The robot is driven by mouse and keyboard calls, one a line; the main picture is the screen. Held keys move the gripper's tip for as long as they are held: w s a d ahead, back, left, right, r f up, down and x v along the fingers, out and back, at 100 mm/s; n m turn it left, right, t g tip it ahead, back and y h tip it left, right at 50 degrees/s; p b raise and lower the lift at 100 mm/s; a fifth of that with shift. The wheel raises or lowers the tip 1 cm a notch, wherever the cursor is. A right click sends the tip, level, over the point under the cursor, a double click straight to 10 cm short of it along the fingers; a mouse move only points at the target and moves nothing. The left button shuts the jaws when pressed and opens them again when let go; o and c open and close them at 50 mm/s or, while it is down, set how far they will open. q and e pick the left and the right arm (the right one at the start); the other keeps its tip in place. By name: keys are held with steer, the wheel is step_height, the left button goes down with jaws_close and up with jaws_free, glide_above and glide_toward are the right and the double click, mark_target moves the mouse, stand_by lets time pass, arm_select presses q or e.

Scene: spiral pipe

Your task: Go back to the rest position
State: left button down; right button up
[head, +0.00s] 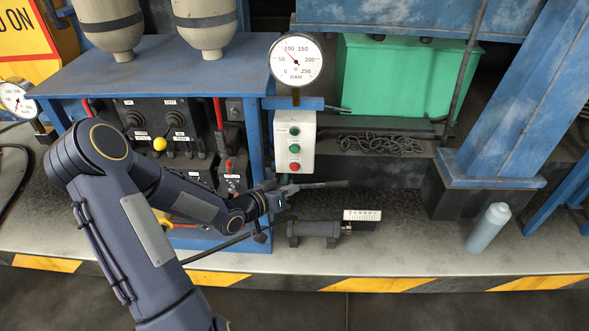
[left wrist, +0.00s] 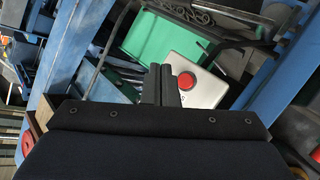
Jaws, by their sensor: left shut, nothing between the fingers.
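My left arm reaches in from the lower left in the head view. Its gripper (head: 335,184) is shut and empty, pointing right just below the white button box (head: 295,142). In the left wrist view the closed fingers (left wrist: 162,84) stand close together, with the red button (left wrist: 187,81) of the box beside them. I cannot tell whether the fingers touch the box. My right gripper is not in view.
A blue control bench (head: 190,55) with a black panel stands left. A pressure gauge (head: 296,60) is above the box. A green tank (head: 400,80), a chain (head: 380,144), a grey cylinder (head: 314,229) and a pale bottle (head: 488,228) are right. Floor in front is clear.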

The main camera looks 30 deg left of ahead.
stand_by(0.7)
arm_select(q)
steer(key=s+d+r+g+y, duration=0.35)
steer(key=s+r+g, duration=0.25)
steer(key=s+r, duration=0.5)
steer(key=s+d+g+h, duration=0.15)
steer(key=s+d, duration=0.25)
steer(key=s, duration=0.4)
steer(key=s+d+g+h, duration=0.15)
steer(key=s+d, duration=0.25)
steer(key=s, duration=0.4)
step_height(320, 180, up, 19)
steer(key=p, duration=1.8)
steer(key=shift+w+m+t, duration=0.15)
steer(key=shift+m+t, duration=0.15)
steer(key=shift+m, duration=0.1)
steer(key=shift+f, duration=0.1)
